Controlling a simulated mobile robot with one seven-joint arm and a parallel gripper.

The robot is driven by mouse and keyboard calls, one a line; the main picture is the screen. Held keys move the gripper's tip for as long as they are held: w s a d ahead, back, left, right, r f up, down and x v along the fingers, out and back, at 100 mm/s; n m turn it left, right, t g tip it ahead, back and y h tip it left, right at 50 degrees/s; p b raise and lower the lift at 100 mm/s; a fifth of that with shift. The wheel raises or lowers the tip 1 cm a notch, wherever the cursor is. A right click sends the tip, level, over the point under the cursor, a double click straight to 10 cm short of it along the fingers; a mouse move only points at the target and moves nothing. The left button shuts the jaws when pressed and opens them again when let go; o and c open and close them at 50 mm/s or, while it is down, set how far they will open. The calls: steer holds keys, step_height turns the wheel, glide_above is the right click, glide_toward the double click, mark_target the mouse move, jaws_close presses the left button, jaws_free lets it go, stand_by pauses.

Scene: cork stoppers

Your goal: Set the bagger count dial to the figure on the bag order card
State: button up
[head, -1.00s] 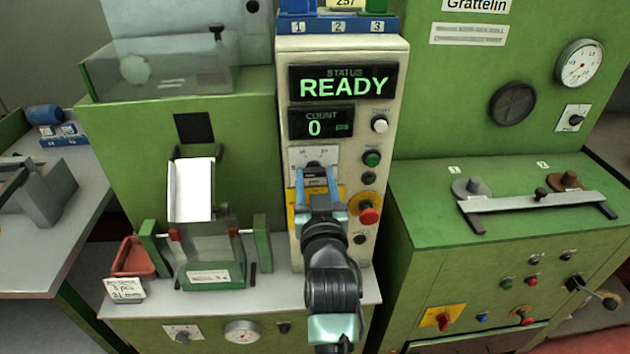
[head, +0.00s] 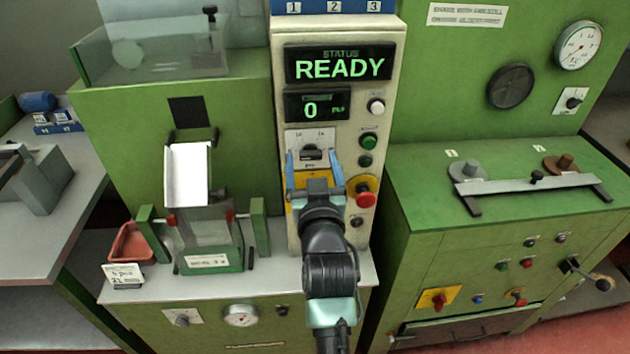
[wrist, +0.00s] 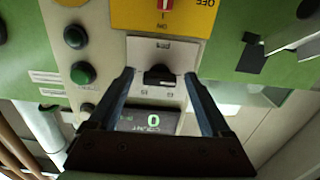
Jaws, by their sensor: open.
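The count dial (head: 311,153) is a black knob on a white plate on the cream control panel; it also shows in the wrist view (wrist: 160,75). The count display (head: 316,105) above it reads 0. My gripper (head: 313,158) is open, with one blue finger on each side of the dial; its fingers also flank the knob in the wrist view (wrist: 159,80). I cannot tell whether the fingertips touch the plate. The bag order card (head: 122,276) stands at the bench's left front; its figure before "pcs" is too small to read surely.
The status display (head: 339,65) reads READY. A white button (head: 376,107), a green button (head: 369,142) and a red knob (head: 365,199) sit right of the dial. A yellow switch plate lies just below it (wrist: 165,15). A red tray (head: 129,243) stands behind the card.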

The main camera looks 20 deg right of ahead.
steer(key=v, duration=1.2)
steer(key=shift+s, duration=0.3)
steer(key=shift+a, duration=0.1)
steer(key=w+a+r+n+t+y+p, duration=0.1)
steer(key=a+r+t+p, duration=0.1)
steer(key=r, duration=0.7)
steer(key=w+a+r+t+p, duration=0.1)
steer(key=a+r+p, duration=0.15)
steer(key=r, duration=0.65)
steer(key=s+a+r+t+y+p, duration=0.1)
steer(key=s+a+r+t+p, duration=0.1)
steer(key=r, duration=0.9)
steer(key=s+a+r+n+t+y+p, duration=0.1)
steer(key=s+a+r, duration=0.4)
steer(key=r, duration=0.6)
steer(key=s+a+r+n+t+y+p, duration=0.1)
steer(key=s+a+r+t+y+p, duration=0.1)
steer(key=r, duration=0.9)
steer(key=shift+s+a+r+t+p, duration=0.25)
steer(key=shift+s+a+t+p, duration=0.2)
steer(key=shift+s+a+t, duration=0.5)
steer(key=shift+d, duration=0.1)
